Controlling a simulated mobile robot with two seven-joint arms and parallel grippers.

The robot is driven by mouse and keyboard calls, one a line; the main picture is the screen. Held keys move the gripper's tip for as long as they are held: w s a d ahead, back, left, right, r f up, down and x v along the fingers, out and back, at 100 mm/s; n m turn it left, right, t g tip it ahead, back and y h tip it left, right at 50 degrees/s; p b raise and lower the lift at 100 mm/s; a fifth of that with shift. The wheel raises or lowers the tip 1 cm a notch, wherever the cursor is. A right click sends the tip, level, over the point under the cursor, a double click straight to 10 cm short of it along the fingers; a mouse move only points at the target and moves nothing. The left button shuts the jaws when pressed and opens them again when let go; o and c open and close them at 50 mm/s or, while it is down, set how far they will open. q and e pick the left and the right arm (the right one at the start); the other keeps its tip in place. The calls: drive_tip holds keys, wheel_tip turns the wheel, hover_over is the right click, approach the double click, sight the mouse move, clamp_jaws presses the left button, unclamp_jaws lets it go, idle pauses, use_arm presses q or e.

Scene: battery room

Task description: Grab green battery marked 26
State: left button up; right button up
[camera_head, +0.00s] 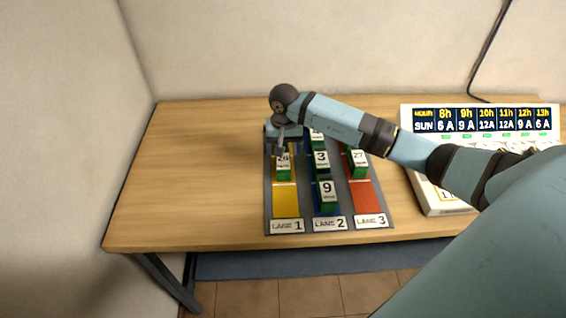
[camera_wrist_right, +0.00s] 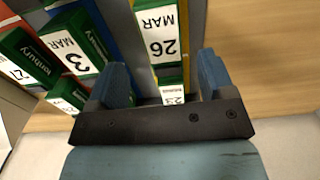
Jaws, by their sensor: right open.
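The green battery marked 26 MAR (camera_wrist_right: 160,32) stands in the yellow lane 1. In the head view the front battery in lane 1 (camera_head: 283,166) is partly covered by my gripper and its number is hard to read. My right gripper (camera_wrist_right: 163,78) is open, with one blue finger on each side of the lane; it also shows over the back of lane 1 in the head view (camera_head: 281,146). The 26 battery lies just beyond the fingertips in the wrist view. Another labelled battery (camera_wrist_right: 172,96) shows between the fingers. My left gripper is not in view.
Lane 2, blue, holds batteries marked 3 (camera_head: 321,160) and 9 (camera_head: 327,195). Lane 3, red, holds one marked 27 (camera_head: 358,160). A white board with an hour display (camera_head: 485,120) stands right. The wooden table (camera_head: 190,180) is clear on the left.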

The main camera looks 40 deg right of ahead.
sight(283, 159)
drive_tip(key=shift+w+f+p, duration=0.15)
drive_tip(key=shift+f+p, duration=0.25)
drive_tip(key=shift+f, duration=1)
drive_tip(key=shift+w+f+p, duration=0.1)
drive_tip(key=shift+f+p, duration=0.25)
drive_tip(key=shift+f, duration=1)
drive_tip(key=c, duration=1.2)
drive_tip(key=shift+c, duration=0.9)
drive_tip(key=shift+r, duration=0.1)
